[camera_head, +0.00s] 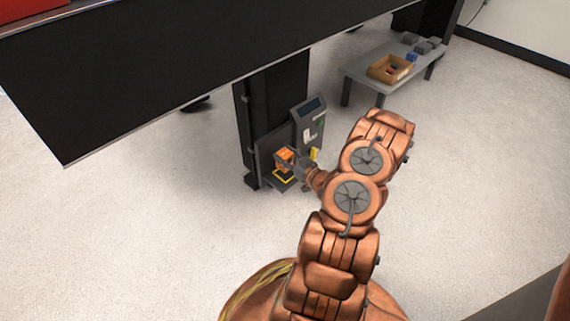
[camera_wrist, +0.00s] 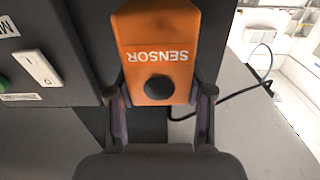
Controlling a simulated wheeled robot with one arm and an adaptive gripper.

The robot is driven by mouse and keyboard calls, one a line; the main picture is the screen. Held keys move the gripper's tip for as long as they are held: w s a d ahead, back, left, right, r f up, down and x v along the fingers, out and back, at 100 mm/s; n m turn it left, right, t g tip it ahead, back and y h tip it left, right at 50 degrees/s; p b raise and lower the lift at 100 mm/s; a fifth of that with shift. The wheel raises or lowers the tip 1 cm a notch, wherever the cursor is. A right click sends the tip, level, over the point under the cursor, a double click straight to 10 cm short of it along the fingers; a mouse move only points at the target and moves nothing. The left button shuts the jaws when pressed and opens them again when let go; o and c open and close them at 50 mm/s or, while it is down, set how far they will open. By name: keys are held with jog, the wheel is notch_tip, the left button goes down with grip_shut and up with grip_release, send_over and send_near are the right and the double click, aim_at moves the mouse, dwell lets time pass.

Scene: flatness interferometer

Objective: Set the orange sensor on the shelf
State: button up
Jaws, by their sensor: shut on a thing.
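The orange sensor (camera_wrist: 156,42) carries the word SENSOR, which reads upside down in the wrist view, and has a round black knob. It also shows in the head view (camera_head: 285,155), small, beside the dark column. My gripper (camera_wrist: 158,98) is shut on the sensor, with one finger on each side of it. In the head view my gripper (camera_head: 299,164) reaches in from the right. A small shelf (camera_head: 283,186) with a yellow outline lies just below the sensor. I cannot tell whether the sensor touches it.
A grey control box (camera_head: 309,124) with a screen stands right of the sensor; its white switch (camera_wrist: 37,68) is close in the wrist view. A large black slab (camera_head: 150,75) overhangs the area. A low grey table (camera_head: 356,69) holds a cardboard box (camera_head: 378,74). The floor at left is clear.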

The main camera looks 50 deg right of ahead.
notch_tip(320, 180, down, 4)
jog(key=shift+r+b, duration=0.25)
jog(key=shift+b, duration=0.75)
jog(key=shift+r, duration=0.1)
jog(key=o, duration=1.3)
jog(key=shift+s+a+p, duration=0.1)
jog(key=shift+s+p, duration=2.2)
jog(key=shift+s, duration=3.7)
